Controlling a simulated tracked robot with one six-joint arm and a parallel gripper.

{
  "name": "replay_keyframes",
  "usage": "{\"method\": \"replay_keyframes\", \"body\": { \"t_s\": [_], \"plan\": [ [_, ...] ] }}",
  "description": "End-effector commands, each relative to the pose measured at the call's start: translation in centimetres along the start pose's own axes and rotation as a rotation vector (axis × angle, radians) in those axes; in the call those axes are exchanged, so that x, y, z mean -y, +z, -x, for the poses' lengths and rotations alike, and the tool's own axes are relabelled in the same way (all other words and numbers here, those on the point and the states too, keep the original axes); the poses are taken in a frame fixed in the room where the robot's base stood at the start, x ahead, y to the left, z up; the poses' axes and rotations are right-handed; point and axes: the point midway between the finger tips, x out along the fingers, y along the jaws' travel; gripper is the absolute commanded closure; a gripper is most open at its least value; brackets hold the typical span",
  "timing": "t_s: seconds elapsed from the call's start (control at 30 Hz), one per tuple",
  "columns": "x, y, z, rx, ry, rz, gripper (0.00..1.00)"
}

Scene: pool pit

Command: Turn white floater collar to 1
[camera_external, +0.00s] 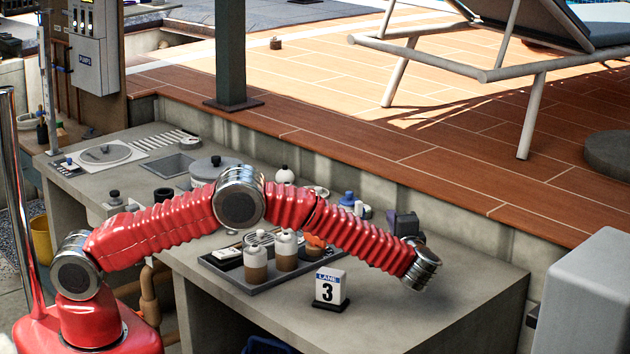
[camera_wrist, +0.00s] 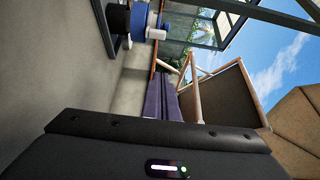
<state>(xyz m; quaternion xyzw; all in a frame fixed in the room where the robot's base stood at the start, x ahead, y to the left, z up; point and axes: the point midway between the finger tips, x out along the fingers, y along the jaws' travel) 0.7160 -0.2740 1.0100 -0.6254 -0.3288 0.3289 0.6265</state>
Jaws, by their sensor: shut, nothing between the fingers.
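No piece shows clearly enough to be named the white floater collar, and no number 1 can be read. A blue, black and white piece (camera_wrist: 140,20) shows at the top of the wrist view, cut by the frame edge. My gripper (camera_external: 405,225) is a dark block beyond my silver wrist, above the counter's right part, touching nothing visible. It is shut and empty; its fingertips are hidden.
A dark tray (camera_external: 240,281) holds two white-and-brown jars (camera_external: 256,264) and other small things. A "LANE 3" sign (camera_external: 329,288) stands right of it. A grey lidded pot (camera_external: 212,166) sits behind my elbow. The counter's right end (camera_external: 455,290) is clear. A raised wall borders the back.

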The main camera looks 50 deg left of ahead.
Motion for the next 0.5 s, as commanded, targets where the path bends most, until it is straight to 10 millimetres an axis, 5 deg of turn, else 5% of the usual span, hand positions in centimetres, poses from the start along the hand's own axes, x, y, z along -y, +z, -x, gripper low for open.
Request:
{"method": "replay_keyframes", "body": {
  "t_s": [0.5],
  "plan": [
    [-0.99,0.02,-0.38,0.001,0.001,0.001,1.00]
  ]
}}
